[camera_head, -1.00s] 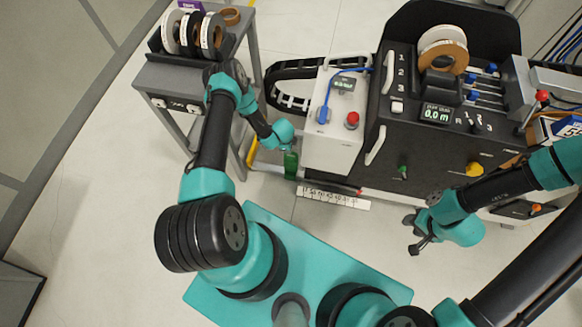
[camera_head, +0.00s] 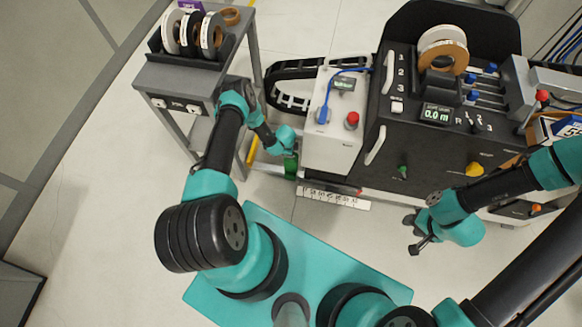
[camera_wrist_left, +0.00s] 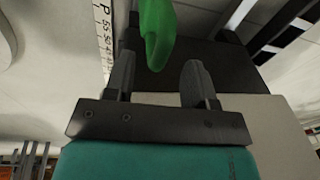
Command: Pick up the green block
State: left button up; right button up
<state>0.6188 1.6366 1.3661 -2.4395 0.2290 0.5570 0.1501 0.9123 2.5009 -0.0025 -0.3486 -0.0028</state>
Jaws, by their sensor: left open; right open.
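The green block (camera_head: 291,165) shows in the head view just below my left arm's wrist, by the lower left corner of the white box. In the left wrist view the green block (camera_wrist_left: 157,32) comes in from the top edge, just beyond the fingertips and nearer the left finger. My left gripper (camera_wrist_left: 160,75) is open, with a gap between its fingers. In the head view its fingers are mostly hidden by the wrist. My right gripper (camera_head: 413,234) is open and empty over the floor at the right, far from the block.
A white box with a red button (camera_head: 352,120) stands beside the block. The black machine (camera_head: 400,165) is right of it. A grey table (camera_head: 180,75) with rolls of banding is at upper left. A ruler strip (camera_head: 334,199) lies below the box.

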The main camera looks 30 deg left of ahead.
pick_arm(q)
jog(key=shift+w+d+f, duration=0.1)
jog(key=shift+w+f, duration=0.1)
jog(key=shift+f, duration=0.85)
jog(key=shift+w+f, duration=0.2)
jog(key=shift+f, duration=0.8)
grip_shut()
